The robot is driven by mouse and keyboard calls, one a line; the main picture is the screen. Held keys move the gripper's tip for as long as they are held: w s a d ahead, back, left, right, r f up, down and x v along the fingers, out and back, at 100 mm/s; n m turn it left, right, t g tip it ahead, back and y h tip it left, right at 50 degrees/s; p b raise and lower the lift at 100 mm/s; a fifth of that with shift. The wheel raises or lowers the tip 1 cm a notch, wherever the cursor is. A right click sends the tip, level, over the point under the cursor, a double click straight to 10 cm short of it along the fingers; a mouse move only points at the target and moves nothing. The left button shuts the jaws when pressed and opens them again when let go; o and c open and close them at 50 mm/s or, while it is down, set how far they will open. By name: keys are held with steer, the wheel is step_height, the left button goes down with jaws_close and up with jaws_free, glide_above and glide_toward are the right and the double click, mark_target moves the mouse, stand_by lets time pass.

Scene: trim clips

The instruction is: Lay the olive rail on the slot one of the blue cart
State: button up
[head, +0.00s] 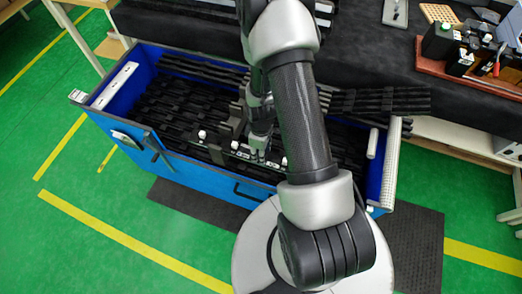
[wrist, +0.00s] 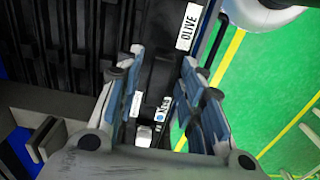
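The blue cart (head: 205,178) stands below me, filled with dark ribbed rails (head: 180,108). My gripper (head: 260,152) is low over the cart's front side, pointing down. In the wrist view my gripper (wrist: 162,58) has its two blue-padded fingers apart, with a dark surface between and below them. A smaller white label with a blue mark (wrist: 162,108) shows between the fingers. I cannot tell which dark piece is the olive rail, nor which slot is slot one.
Dark rails (head: 380,101) stick out at the cart's right rear. A black-covered bench (head: 365,60) stands behind, with a wooden tray (head: 455,75) of black boxes and tools at right. Green floor with yellow lines is open to the left.

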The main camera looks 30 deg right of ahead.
steer(key=shift+r, duration=0.1)
step_height(320, 180, up, 24)
steer(key=w+a+m+t+p, duration=0.1)
steer(key=a+m+p, duration=0.1)
steer(key=a+p, duration=0.15)
steer(key=s+a+r+m+t, duration=0.1)
steer(key=s+a+r+m, duration=0.1)
steer(key=s+r, duration=0.5)
steer(key=s+a+r+m+t, duration=0.2)
steer(key=s+a+r, duration=0.3)
steer(key=r, duration=0.8)
steer(key=s+m+p, duration=0.1)
steer(key=s, duration=0.1)
steer(key=shift+s+m+t, duration=0.3)
